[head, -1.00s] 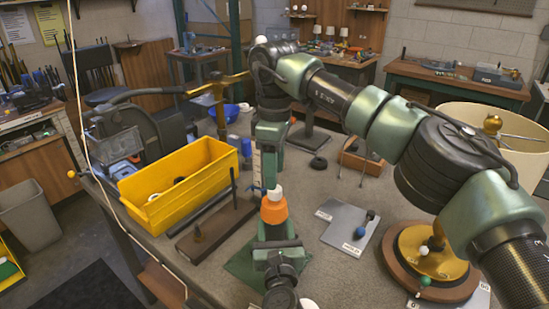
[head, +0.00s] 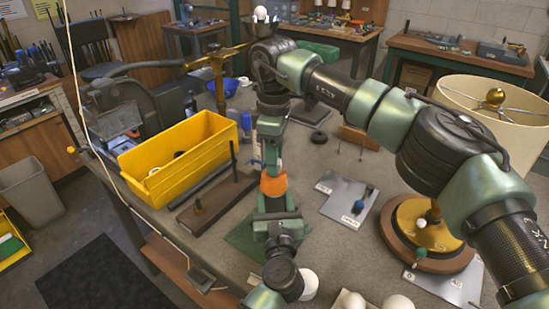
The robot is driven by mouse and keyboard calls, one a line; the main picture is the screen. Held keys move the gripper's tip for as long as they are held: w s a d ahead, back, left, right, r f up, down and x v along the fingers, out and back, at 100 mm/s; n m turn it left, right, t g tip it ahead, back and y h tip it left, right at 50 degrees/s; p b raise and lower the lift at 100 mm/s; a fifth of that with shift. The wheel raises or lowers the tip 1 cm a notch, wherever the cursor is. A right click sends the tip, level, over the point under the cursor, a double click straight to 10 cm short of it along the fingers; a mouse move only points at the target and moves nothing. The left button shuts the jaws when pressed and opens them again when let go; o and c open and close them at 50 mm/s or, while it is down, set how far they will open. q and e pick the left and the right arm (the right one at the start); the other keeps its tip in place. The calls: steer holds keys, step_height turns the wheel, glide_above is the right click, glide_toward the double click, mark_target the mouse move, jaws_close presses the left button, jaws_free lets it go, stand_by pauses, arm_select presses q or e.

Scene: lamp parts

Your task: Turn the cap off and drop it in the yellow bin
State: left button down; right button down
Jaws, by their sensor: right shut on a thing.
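The yellow bin (head: 180,157) stands at the left of the bench, open side up, with a few small things inside. An orange part (head: 273,187) shows at the middle of the bench. The white cap on its top is now hidden by my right gripper (head: 271,166). That gripper points down from above and is shut on the cap. The green and dark body of my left gripper (head: 275,208) is just below the orange part. Its fingers are not clear enough to tell their state.
A dark board with an upright rod (head: 235,160) lies between the bin and the grippers. A grey plate (head: 345,202) with a blue-handled tool lies to the right. A brass lamp base (head: 420,232) and a cream shade (head: 500,100) stand further right. White bulbs lie at the front.

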steer(key=n, duration=0.6)
steer(key=shift+n, duration=0.4)
steer(key=n, duration=0.7)
steer(key=shift+w, duration=0.1)
steer(key=n, duration=1.4)
steer(key=shift+r, duration=0.1)
steer(key=n, duration=2.6)
steer(key=shift+r, duration=0.25)
